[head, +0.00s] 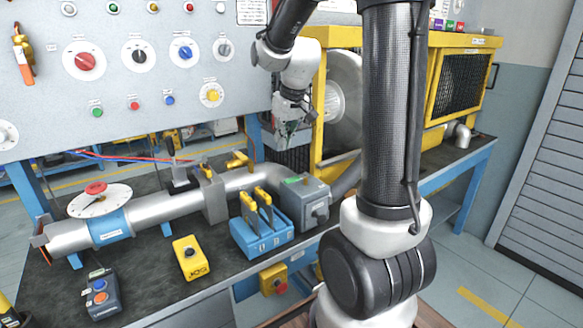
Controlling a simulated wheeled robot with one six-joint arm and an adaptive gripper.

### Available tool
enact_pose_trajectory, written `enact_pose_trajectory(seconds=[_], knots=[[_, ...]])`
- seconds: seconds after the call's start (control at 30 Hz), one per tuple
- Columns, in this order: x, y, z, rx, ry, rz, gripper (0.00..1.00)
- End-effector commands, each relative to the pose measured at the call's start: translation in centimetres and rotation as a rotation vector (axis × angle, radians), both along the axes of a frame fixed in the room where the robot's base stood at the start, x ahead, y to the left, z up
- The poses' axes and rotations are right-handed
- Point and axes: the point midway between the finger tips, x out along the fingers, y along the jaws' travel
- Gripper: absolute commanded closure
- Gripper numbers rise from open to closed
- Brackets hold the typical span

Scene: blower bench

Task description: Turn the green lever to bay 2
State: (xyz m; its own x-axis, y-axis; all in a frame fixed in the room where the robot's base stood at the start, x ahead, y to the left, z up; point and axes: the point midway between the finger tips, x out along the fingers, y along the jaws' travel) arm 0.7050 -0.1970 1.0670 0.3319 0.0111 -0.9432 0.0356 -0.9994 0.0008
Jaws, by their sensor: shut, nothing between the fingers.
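A small green piece (292,180) shows on top of a grey box (311,203) at the right end of the bench pipe. I cannot tell whether it is the green lever or a label, and no bay numbers are readable. My gripper (287,131) is shut and empty, pointing down in front of the yellow-framed blower, above and apart from the grey box. A faint green tint shows around its fingertips, too small to make out.
A blue block (262,244) with upright yellow handles stands left of the grey box. A pipe (155,208) with a red-knobbed dial (97,193) runs along the bench. A yellow box (190,258) and a dark pendant (103,294) lie in front. The knob panel (130,80) rises behind.

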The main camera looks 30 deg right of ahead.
Motion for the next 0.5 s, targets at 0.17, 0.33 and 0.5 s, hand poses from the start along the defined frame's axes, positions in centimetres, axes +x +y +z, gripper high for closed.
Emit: enact_pose_trajectory(seconds=[0.17,0.33,0.5], knots=[[-0.1,0.0,0.0,0.0,0.001,-0.001,1.0],[0.1,0.0,-0.8,0.001,0.004,-0.001,1.0],[1.0,0.1,-3.3,0.001,0.007,-0.002,1.0]])
